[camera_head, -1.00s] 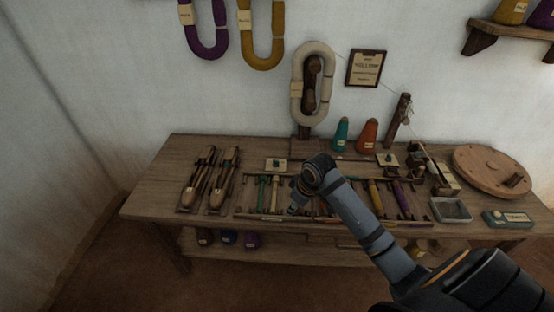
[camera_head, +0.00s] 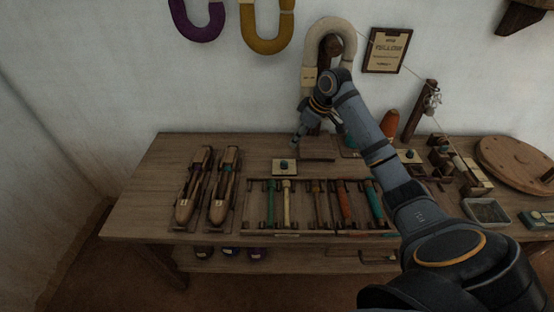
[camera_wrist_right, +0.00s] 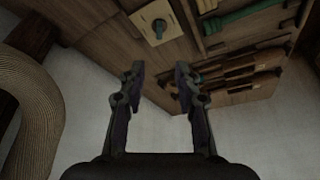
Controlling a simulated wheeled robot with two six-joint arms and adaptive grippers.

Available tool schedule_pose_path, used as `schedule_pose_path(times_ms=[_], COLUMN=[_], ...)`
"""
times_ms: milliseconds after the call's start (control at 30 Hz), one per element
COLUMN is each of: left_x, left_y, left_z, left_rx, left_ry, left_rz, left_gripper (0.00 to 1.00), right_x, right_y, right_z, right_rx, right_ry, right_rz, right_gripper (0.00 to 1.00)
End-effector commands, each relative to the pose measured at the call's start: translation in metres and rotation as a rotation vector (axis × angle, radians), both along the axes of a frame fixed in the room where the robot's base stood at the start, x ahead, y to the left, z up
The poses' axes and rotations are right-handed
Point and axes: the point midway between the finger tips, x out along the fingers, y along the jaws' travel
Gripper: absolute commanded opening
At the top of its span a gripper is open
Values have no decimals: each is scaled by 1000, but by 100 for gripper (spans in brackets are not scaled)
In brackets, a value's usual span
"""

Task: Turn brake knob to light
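A small dark knob on a cream plate (camera_head: 284,167) lies on the bench behind the rack; it also shows at the top of the right wrist view (camera_wrist_right: 157,24). A second cream plate with a dark knob (camera_head: 410,157) lies farther right, partly hidden by my right arm. I cannot read a mark on either plate. My right gripper (camera_head: 299,138) is above the back of the bench, just right of and above the left knob plate. In the right wrist view its fingers (camera_wrist_right: 160,72) are apart with nothing between them. My left gripper is not in view.
The cream yarn hank (camera_head: 311,55) on its post stands close behind my right gripper. Two wooden shuttles (camera_head: 207,190) lie at the left and a rack of bobbins (camera_head: 317,203) in front. The bench's left end is clear.

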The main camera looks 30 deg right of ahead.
Motion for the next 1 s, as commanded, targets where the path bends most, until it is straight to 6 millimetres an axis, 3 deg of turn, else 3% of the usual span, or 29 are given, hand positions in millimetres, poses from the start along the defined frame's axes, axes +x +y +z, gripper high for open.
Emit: schedule_pose_path(times_ms=[33, 200, 533, 800, 1000], left_x=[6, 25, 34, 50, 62], left_y=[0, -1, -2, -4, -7], left_z=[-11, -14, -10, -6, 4], left_rx=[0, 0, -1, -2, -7], left_ry=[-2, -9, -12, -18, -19], left_rz=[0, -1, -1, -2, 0], left_gripper=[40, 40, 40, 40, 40], right_x=[0, 0, 3, 21, 31], right_y=[0, 0, 2, 13, 18], right_z=[-15, -33, -44, -97, -125], right_rx=[-1, -1, 0, 3, 0], right_ry=[-1, 0, -1, 1, 0], right_rz=[1, 0, 0, 0, -1], right_gripper=[33, 33, 33, 33, 33])
